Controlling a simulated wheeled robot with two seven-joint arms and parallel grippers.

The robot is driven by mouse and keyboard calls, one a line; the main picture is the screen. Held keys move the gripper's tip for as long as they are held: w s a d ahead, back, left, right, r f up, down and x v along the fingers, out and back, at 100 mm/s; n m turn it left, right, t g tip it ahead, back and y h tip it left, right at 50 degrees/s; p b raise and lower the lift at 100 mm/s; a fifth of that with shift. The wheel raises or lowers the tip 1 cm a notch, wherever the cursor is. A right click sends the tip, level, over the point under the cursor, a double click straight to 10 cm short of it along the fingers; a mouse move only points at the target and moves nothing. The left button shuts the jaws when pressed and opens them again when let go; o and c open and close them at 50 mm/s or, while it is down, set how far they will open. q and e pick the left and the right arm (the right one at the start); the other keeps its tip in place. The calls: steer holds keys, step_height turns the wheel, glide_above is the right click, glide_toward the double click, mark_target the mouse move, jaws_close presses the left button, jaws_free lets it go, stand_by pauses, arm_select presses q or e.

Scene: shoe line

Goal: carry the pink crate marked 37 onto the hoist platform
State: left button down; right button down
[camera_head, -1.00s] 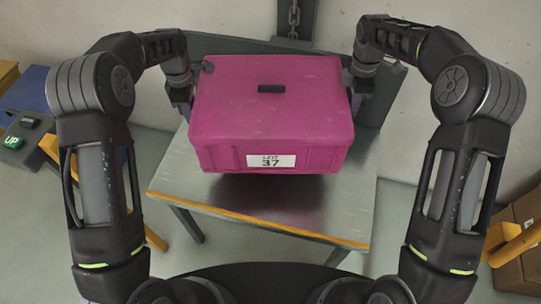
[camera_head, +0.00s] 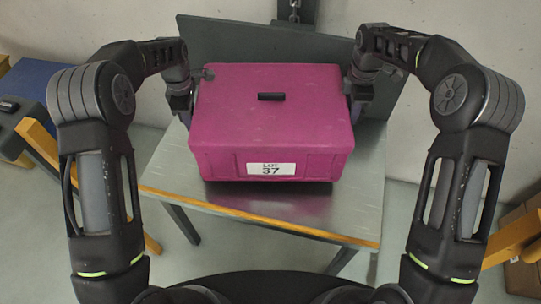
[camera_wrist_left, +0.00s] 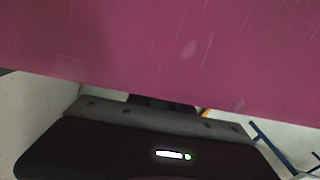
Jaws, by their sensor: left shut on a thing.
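The pink crate (camera_head: 270,115) has a white label reading LATT 37 on its front and a dark handle slot on its lid. It is level over the grey metal hoist platform (camera_head: 250,207), with a shadow beneath it. I cannot tell whether its bottom touches the platform. My left gripper (camera_head: 184,103) is shut on the crate's left end. My right gripper (camera_head: 358,95) is at the crate's right end; its fingertips are hidden. In the left wrist view the crate's pink wall (camera_wrist_left: 170,50) fills the top, above my dark gripper body.
A dark upright panel (camera_head: 290,45) stands behind the platform, with a chain (camera_head: 295,10) above it. A yellow strip runs along the platform's front edge. A yellow post stands at left, and brown boxes (camera_head: 523,275) are at lower right.

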steer(key=shift+r, duration=0.1)
arm_select(q)
steer(key=shift+f, duration=0.2)
arm_select(e)
steer(key=shift+f, duration=0.3)
